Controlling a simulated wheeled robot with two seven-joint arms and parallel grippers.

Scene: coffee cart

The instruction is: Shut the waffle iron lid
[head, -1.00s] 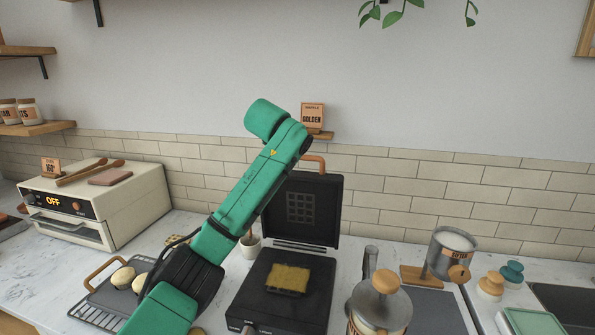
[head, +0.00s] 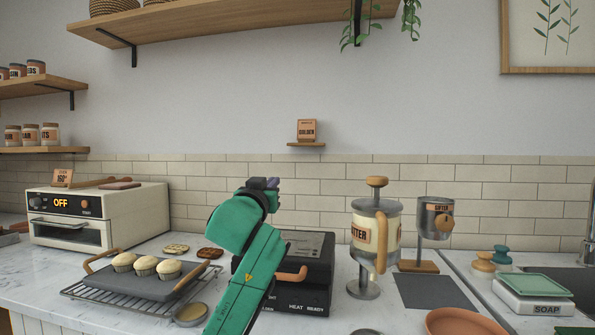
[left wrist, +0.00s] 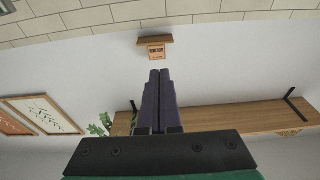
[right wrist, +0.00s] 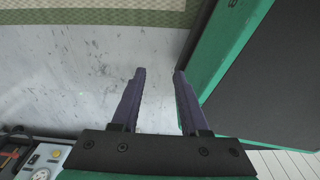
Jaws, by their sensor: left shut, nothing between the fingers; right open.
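The black waffle iron (head: 303,296) stands on the counter in the middle of the head view, marked HEAT READY. Its lid (head: 308,245) lies down flat over the base, with the wooden handle (head: 292,274) at the front. My left arm hides the left part of the iron, and no waffle shows. My left gripper (head: 265,183) is above the iron, apart from the lid. It is shut and empty, as the left wrist view (left wrist: 160,75) shows. My right gripper (right wrist: 158,72) is open and empty in the right wrist view, away from the iron.
A batter dispenser (head: 372,240) stands close right of the iron, with a sifter (head: 436,218) beyond it. A rack (head: 75,291) and a tray of muffins (head: 130,285) lie to the left. An oven (head: 120,215) stands behind them. A small sign shelf (head: 306,145) is on the wall.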

